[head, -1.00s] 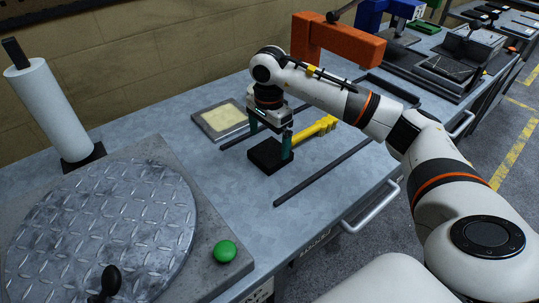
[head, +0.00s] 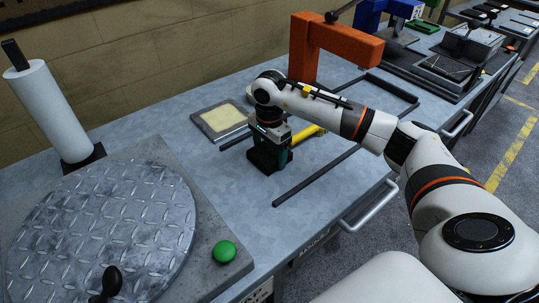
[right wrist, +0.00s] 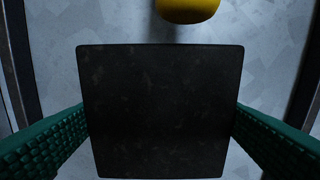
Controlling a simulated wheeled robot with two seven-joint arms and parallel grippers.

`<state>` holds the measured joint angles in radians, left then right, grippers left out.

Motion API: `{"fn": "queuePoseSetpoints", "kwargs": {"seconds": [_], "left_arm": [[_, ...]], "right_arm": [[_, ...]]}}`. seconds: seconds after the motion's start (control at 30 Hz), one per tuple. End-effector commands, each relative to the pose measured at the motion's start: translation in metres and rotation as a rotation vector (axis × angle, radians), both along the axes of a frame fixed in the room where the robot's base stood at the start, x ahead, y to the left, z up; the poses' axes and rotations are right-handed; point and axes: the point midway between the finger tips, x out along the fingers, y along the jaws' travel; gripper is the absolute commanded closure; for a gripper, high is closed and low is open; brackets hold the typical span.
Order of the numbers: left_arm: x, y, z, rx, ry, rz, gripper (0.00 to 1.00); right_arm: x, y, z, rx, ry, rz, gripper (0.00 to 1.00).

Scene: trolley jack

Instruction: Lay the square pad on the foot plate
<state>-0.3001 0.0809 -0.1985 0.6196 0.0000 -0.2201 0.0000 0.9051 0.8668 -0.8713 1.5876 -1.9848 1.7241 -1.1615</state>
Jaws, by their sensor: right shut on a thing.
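The square pad is a thick black block (head: 265,166) on the grey bench top. In the right wrist view the pad (right wrist: 160,112) fills the middle, its top face flat and square to me. My right gripper (head: 271,155) points down over the pad, shut on it, with a green ridged finger at each side. The pad appears to be still at bench level. I cannot tell for sure which thing is the foot plate; a grey square plate with a cream centre (head: 221,120) lies behind the pad. My left gripper is not in view.
A yellow part (head: 306,133) lies close behind the pad. A dark bar (head: 315,178) lies in front. A round tread plate (head: 105,235), green knob (head: 224,251) and white roll (head: 50,112) are left; an orange frame (head: 335,45) stands behind. Bench between is clear.

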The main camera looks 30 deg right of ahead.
Motion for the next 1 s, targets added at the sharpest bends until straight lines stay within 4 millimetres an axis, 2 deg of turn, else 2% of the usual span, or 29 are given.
{"fn": "queuePoseSetpoints", "kwargs": {"seconds": [0.27, 0.37, 0.7, 0.83, 1.0], "left_arm": [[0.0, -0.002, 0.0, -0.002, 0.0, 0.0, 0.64], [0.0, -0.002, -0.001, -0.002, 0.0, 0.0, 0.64], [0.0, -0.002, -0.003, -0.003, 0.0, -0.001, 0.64], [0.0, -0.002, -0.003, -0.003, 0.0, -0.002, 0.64], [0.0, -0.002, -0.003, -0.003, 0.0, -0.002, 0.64]], "right_arm": [[0.001, 0.0, 0.006, -0.001, -0.003, -0.001, 0.5], [0.001, 0.0, 0.019, 0.001, -0.005, -0.001, 0.5], [0.001, 0.0, 0.084, 0.001, -0.006, 0.0, 0.5], [0.001, 0.0, 0.097, 0.0, -0.003, 0.0, 0.5], [0.0, 0.0, 0.102, 0.0, -0.001, 0.0, 0.5]]}}
